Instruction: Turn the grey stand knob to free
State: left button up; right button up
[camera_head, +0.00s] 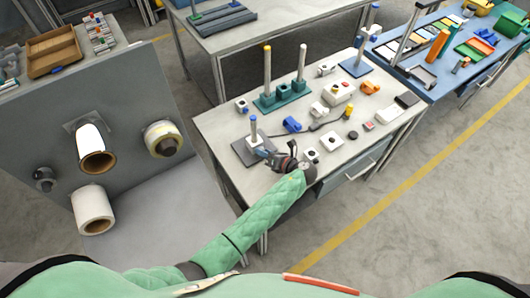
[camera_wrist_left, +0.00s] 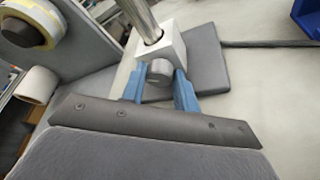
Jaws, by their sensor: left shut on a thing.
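The grey stand knob (camera_wrist_left: 160,72) is a short round cylinder on the front of a pale block (camera_wrist_left: 172,45) at the foot of a metal post (camera_wrist_left: 142,18). The post stands on a dark grey base plate (camera_head: 240,152) at the left end of the table and has a blue tip. My left gripper (camera_wrist_left: 160,92) has its blue fingers on either side of the knob, shut on it. In the head view my left gripper (camera_head: 268,155) is at the stand, and the knob is hidden there. My right gripper is not in view.
The table (camera_head: 215,122) also holds a teal base with two posts (camera_head: 282,96), a blue part (camera_head: 291,124), several small white blocks and a black cable. A grey panel with rolls (camera_head: 93,204) stands to the left. A blue bench (camera_head: 405,70) is at right.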

pick_arm(q)
jog(key=n+h, duration=0.1)
jog(key=n, duration=0.2)
jog(key=shift+s+a+r+t+h, duration=0.1)
jog(key=shift+s+r+t+h, duration=0.05)
jog(key=shift+t+h, duration=0.25)
jog(key=shift+n+t+h, duration=0.3)
jog(key=shift+n+h, duration=0.2)
jog(key=shift+n, duration=0.3)
jog(key=o, duration=0.7)
jog(key=shift+s, duration=0.1)
